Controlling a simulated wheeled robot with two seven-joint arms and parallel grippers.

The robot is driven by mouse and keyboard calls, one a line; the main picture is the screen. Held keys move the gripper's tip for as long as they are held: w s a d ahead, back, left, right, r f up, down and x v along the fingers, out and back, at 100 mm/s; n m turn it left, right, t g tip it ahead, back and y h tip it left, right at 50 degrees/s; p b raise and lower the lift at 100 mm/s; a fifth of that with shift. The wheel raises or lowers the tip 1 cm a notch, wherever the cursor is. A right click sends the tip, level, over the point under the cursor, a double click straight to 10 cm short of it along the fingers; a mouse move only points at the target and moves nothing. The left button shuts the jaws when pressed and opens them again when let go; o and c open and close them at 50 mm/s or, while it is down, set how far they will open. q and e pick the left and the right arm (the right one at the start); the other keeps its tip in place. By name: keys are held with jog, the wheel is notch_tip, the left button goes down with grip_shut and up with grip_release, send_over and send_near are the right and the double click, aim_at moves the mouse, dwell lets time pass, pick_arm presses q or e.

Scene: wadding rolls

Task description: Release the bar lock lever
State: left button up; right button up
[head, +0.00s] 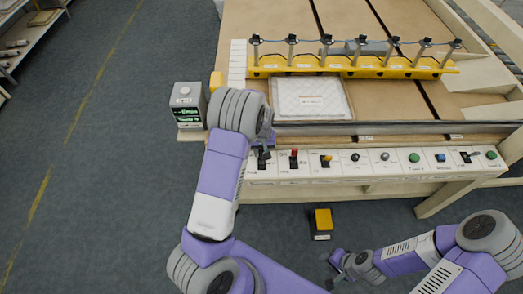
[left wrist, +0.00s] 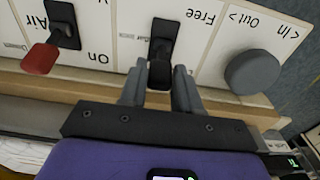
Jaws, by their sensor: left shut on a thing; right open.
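The bar lock lever (left wrist: 160,72) is a dark lever on a black slotted plate in the white control panel (head: 340,172). In the left wrist view its panel lettering is upside down, with "Free" beside it. My left gripper (left wrist: 159,90) is shut on the lever's end, one finger on each side. In the head view my left gripper (head: 265,146) is at the panel's left part, and my wrist partly covers that area. My right gripper (head: 340,266) is open and empty, low in front of the table, away from the panel.
A red-tipped lever (head: 294,158) and a yellow-tipped lever (head: 327,161) stand to the right. A grey knob (left wrist: 252,71) is beside the held lever. A display box (head: 188,106) stands at the panel's left end. A yellow pedal (head: 321,222) is on the floor.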

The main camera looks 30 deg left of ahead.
pick_arm(q)
jog(key=s+t+y, duration=0.1)
jog(key=s+d+t+y+b, duration=0.1)
jog(key=t, duration=0.1)
jog(key=shift+d, duration=0.2)
jog(key=shift+s+d+f+t+y+b, duration=0.15)
jog(key=shift+s+t+y+b, duration=0.25)
jog(key=shift+t+b, duration=0.25)
jog(key=shift+s+d+f+t+y+b, duration=0.15)
jog(key=shift+s+t+y+b, duration=0.1)
jog(key=shift+t+y+b, duration=0.4)
jog(key=shift+r, duration=0.1)
jog(key=o, duration=1)
jog(key=shift+c, duration=0.2)
jog(key=p+v, duration=0.3)
jog(key=v, duration=0.4)
jog(key=shift+s+r, duration=0.25)
jog(key=shift+s, duration=0.05)
